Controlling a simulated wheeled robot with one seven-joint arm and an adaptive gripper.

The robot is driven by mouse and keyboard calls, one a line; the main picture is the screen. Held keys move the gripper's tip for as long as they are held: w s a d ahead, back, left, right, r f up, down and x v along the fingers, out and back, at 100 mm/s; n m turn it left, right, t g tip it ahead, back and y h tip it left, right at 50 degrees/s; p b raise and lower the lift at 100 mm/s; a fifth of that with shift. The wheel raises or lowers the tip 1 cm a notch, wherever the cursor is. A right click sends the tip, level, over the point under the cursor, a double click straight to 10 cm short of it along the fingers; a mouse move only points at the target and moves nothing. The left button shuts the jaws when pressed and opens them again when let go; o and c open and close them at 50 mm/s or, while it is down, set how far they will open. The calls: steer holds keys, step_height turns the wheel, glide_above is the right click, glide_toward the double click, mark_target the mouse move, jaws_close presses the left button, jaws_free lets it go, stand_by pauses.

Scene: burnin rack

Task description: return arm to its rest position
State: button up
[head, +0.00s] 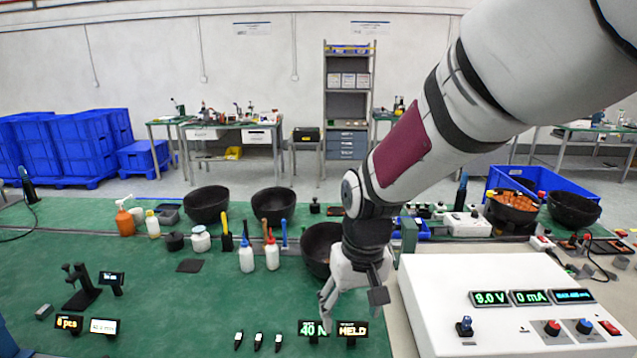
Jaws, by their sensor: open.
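My arm comes down from the upper right in the head view and ends at my gripper (355,297). The gripper is open and points down over the green bench mat (215,290), just left of the white instrument box (430,300). I see nothing held between its fingers. The fingers are partly in front of a small display reading "HELD" (352,329) and a display reading "40 N" (312,328). Whether the fingertips touch anything cannot be told.
Several black bowls (206,204) stand along the bench's back, one (318,250) close behind the gripper. White bottles (246,258) stand left of it.

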steer(key=s+d+r+m+t, duration=0.1)
steer(key=s+d+r+t, duration=0.1)
steer(key=s+d+r, duration=0.4)
steer(key=s+d+r+m+t, duration=0.1)
steer(key=s+d+r+t, duration=0.1)
steer(key=s+d+r, duration=0.5)
steer(key=s+r, duration=0.1)
steer(key=s, duration=0.3)
steer(key=shift+s+r+m+h, duration=0.3)
steer(key=shift+r+h, duration=0.05)
steer(key=shift+h, duration=0.05)
stand_by(1.8)
